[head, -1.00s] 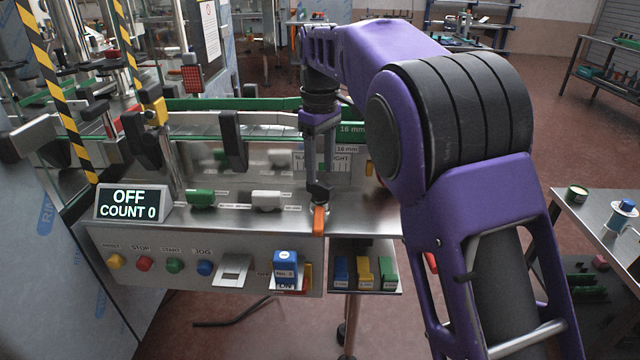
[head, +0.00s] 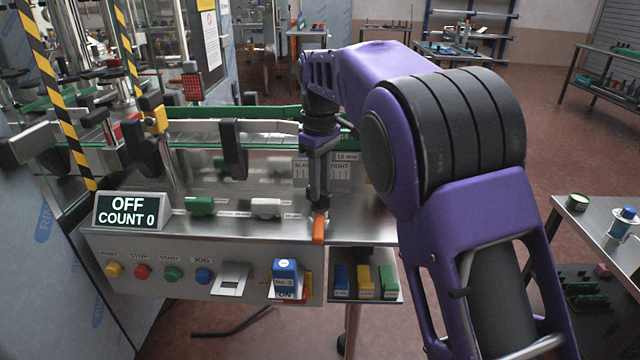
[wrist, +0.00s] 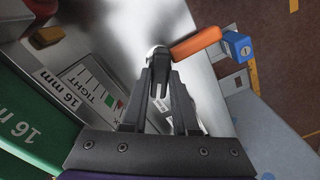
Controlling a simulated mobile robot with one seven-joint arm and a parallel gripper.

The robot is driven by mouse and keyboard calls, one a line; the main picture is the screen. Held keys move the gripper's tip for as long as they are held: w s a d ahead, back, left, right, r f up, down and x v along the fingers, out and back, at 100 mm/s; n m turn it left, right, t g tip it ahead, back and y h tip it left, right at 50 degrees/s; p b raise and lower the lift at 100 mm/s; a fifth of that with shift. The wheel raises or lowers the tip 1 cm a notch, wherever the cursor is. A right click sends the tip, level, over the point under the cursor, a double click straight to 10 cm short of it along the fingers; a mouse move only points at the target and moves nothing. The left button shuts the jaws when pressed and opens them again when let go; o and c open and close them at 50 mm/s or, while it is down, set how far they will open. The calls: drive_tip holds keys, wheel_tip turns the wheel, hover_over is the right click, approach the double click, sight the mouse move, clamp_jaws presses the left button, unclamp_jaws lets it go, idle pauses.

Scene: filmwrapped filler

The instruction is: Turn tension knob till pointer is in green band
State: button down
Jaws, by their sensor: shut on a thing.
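The tension scale plate (head: 342,175), lettered SLACK and TIGHT, stands behind my gripper (head: 318,203) in the head view. In the wrist view the white scale (wrist: 88,82) shows TIGHT, tick marks and a small green patch. I cannot make out the pointer on it. My gripper (wrist: 161,80) is shut on a dark part with a silvery top, which looks like the tension knob (wrist: 156,50). An orange handle (wrist: 196,43) sticks out beside the fingertips; it also shows in the head view (head: 319,230). My fingers and arm hide much of the knob and scale.
A display (head: 130,209) reads OFF, COUNT 0. Below it, a front panel carries coloured buttons and a blue block (head: 285,274). Blue, yellow and green blocks (head: 365,282) stand on a shelf at right.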

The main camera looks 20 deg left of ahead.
drive_tip(key=shift+r+p, duration=0.1)
drive_tip(key=shift+p, duration=0.25)
drive_tip(key=shift+r+m+p, duration=0.1)
drive_tip(key=shift+m+p, duration=0.55)
drive_tip(key=shift+m, duration=0.05)
drive_tip(key=shift+m+p, duration=1.2)
drive_tip(key=m+p, duration=0.4)
drive_tip(key=m, duration=0.1)
drive_tip(key=shift+m, duration=0.4)
drive_tip(key=c, duration=0.7)
unclamp_jaws()
drive_tip(key=shift+f, duration=0.2)
